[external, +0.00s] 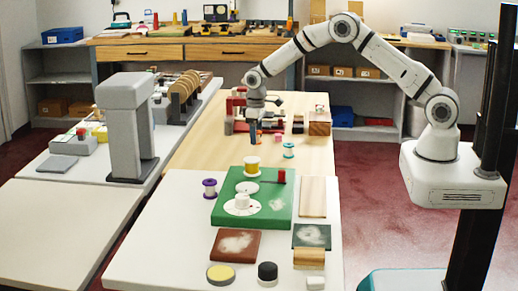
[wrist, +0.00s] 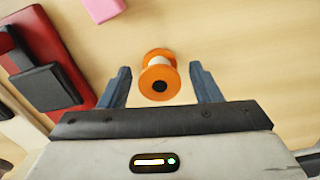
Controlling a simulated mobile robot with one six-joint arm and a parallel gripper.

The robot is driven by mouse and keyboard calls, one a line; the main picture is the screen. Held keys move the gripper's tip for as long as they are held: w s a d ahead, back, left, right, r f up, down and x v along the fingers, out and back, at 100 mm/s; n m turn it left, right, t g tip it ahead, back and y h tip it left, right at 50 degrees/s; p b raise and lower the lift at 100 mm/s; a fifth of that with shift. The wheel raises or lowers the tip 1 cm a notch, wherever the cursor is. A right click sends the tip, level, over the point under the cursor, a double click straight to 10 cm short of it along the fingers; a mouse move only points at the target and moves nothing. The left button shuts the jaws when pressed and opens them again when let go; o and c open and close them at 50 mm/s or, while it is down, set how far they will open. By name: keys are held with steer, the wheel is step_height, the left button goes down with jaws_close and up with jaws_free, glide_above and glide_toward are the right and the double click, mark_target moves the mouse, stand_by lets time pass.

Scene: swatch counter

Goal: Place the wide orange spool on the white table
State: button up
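The wide orange spool (wrist: 159,75) shows in the wrist view, with orange flanges, a pale winding and a dark hub. It is between the two fingers of my gripper (wrist: 160,70), with a visible gap on each side. My gripper is open. In the external view my gripper (external: 254,138) points down over the wooden table (external: 205,150), and I cannot make out the orange spool there. The white table (external: 160,245) is in front of the wooden one.
On the white table are a green board (external: 270,212), a yellow spool (external: 251,165) and a purple spool (external: 209,188). A teal spool (external: 289,150) and a pink block (external: 269,138) are near my gripper. The white table's left front is clear.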

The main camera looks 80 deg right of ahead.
steer(key=c, duration=1)
steer(key=shift+r, duration=0.1)
step_height(320, 180, up, 10)
steer(key=shift+f+b, duration=0.1)
steer(key=shift+b, duration=0.5)
steer(key=s+a+f+n, duration=0.1)
steer(key=s+a+f, duration=0.1)
steer(key=a, duration=0.3)
steer(key=s+a+f, duration=0.2)
steer(key=a, duration=0.3)
glide_above(284, 166)
step_height(284, 166, down, 3)
steer(key=shift+f+n, duration=0.1)
steer(key=shift+n, duration=0.3)
